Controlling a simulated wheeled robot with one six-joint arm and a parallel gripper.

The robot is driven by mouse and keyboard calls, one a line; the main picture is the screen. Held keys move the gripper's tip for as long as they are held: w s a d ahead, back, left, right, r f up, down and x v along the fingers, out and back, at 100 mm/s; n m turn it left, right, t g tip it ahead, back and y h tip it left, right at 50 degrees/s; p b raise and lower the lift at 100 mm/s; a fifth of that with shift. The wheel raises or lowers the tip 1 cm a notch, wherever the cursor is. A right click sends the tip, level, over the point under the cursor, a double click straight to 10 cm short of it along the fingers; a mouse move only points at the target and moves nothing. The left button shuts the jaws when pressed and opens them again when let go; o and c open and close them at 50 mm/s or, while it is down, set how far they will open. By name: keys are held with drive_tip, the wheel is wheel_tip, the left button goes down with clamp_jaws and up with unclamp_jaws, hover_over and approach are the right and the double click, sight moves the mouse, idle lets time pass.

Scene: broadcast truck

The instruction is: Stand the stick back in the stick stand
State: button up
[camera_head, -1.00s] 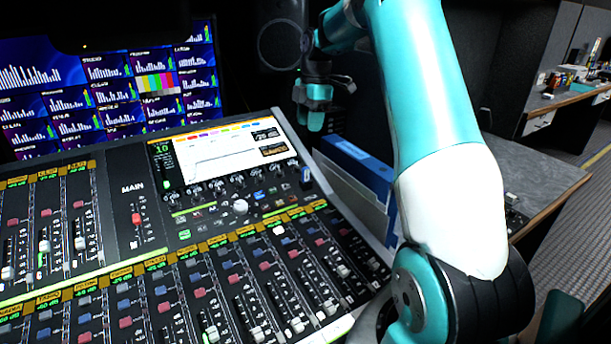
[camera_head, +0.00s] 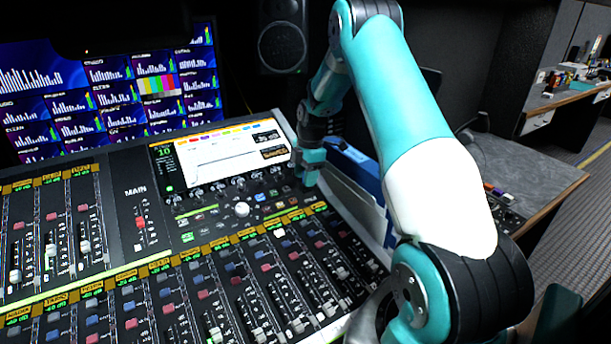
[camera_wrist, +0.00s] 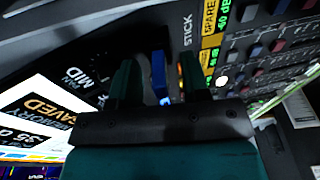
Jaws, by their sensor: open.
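A small blue stick (camera_wrist: 159,74) stands out from the mixing console beside the printed word STICK in the wrist view. My gripper (camera_wrist: 158,85) is open, with one finger on each side of the stick; I cannot tell if either finger touches it. In the head view my gripper (camera_head: 309,172) is low over the console's upper right corner and hides the stick there. A stick stand cannot be made out for certain. Small purple and white pieces (camera_head: 499,192) show on the right-hand desk, partly behind my arm.
The mixing console (camera_head: 122,205), with rows of faders and a lit screen (camera_head: 225,155), fills the left and middle. A blue binder (camera_head: 355,165) stands just right of my gripper. The grey side desk (camera_head: 535,175) has bare room. A speaker (camera_head: 283,45) stands behind.

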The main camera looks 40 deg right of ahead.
drive_tip(key=shift+f, duration=0.1)
clamp_jaws()
